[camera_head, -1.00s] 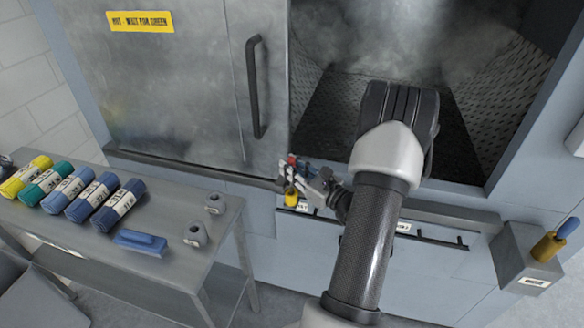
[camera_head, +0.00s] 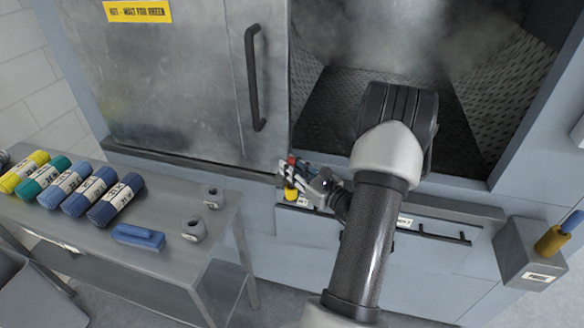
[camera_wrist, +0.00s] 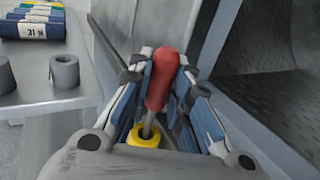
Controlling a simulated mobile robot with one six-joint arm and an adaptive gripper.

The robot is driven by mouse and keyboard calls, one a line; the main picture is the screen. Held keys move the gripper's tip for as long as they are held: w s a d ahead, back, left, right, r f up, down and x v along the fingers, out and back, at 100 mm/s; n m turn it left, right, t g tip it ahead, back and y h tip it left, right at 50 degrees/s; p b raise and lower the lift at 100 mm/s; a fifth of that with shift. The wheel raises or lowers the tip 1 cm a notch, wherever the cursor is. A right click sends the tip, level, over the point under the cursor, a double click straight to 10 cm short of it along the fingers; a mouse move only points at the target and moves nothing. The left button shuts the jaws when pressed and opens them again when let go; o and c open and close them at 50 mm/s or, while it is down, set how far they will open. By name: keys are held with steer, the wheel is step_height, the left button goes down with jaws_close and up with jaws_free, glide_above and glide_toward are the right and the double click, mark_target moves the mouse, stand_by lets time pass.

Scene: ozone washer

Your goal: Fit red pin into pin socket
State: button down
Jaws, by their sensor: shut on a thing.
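The red pin shows its red handle (camera_wrist: 162,82) and a thin metal shaft between the fingers in the wrist view. My gripper (camera_wrist: 163,65) is shut on the red handle. Below it is a yellow ring-shaped socket (camera_wrist: 143,141); the shaft's lower end overlaps its opening, and I cannot tell how deep it sits. In the head view my gripper (camera_head: 303,171) is at the ledge below the washer opening, with a bit of the red pin (camera_head: 292,159) showing above the yellow socket (camera_head: 290,195).
At left is a grey table (camera_head: 222,225) with several labelled rolls (camera_head: 62,187), a blue block (camera_head: 138,237) and two grey cylinders (camera_head: 212,196). The steaming washer opening (camera_head: 330,125) is behind my arm. A grey box (camera_head: 520,262) with a yellow-and-blue handle (camera_head: 553,241) is at right.

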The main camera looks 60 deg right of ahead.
steer(key=shift+f, duration=0.15)
steer(key=c, duration=1.4)
jaws_free()
steer(key=s, duration=0.4)
steer(key=s+a, duration=0.1)
steer(key=s, duration=0.3)
steer(key=s+a, duration=0.1)
steer(key=s, duration=0.3)
steer(key=shift+w, duration=0.1)
